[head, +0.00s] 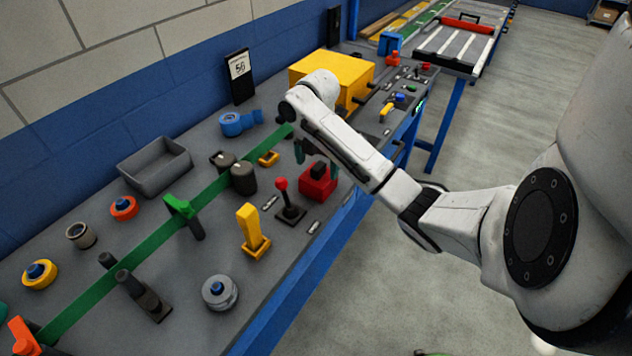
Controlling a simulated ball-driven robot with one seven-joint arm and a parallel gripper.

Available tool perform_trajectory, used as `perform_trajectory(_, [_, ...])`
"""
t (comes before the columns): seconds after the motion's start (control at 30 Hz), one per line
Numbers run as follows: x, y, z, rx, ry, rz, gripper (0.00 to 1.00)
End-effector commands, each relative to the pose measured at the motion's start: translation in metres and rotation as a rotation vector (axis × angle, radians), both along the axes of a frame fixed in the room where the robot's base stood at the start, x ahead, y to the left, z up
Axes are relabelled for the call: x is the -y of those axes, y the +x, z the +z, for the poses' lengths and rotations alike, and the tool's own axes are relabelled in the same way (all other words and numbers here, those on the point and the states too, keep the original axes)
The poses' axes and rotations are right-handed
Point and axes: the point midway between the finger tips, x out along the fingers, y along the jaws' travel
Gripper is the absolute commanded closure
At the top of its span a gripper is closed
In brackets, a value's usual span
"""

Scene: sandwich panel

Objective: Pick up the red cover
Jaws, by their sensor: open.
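A red block-like piece (318,187) with a black part on top stands on the grey bench, beside the red-knobbed lever; it looks like the red cover. I cannot tell whether a finger touches the red piece.
A lever with a red knob (283,196) and a yellow switch (250,230) stand close by. A green strip (110,278) crosses the bench. A grey bin (155,165) and a yellow box (345,75) stand farther back. Bare bench lies between the pieces.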

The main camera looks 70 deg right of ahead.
Motion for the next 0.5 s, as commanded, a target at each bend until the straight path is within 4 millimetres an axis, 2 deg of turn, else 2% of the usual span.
perform_trajectory(0.27, [-0.001,-0.002,-0.019,-0.002,0.000,-0.001,0.00])
perform_trajectory(0.5, [-0.003,-0.004,-0.053,-0.001,-0.001,-0.001,0.00])
